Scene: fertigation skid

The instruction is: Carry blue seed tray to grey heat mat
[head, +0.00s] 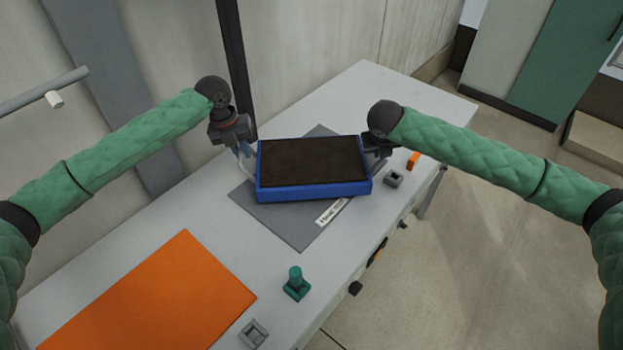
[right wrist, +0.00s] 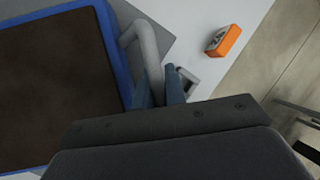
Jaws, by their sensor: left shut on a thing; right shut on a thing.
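The blue seed tray (head: 314,193), filled with dark soil, is over the grey heat mat (head: 300,232) on the bench. I cannot tell whether its underside touches the mat. The mat shows in front of the tray and behind it, with a white label at its front right. My left gripper (head: 243,151) is shut on the tray's left handle. My right gripper (head: 378,151) is shut on the right handle, a grey loop. In the right wrist view the tray (right wrist: 112,45) is at the left, and the blue fingers (right wrist: 160,88) close around the loop.
An orange mat (head: 150,300) lies at the bench's front left. A green knobbed piece (head: 296,284) and a grey square holder (head: 253,333) stand near the front edge. Another grey holder (head: 394,178) and an orange box (head: 413,160) are right of the tray. A dark post (head: 235,70) rises behind.

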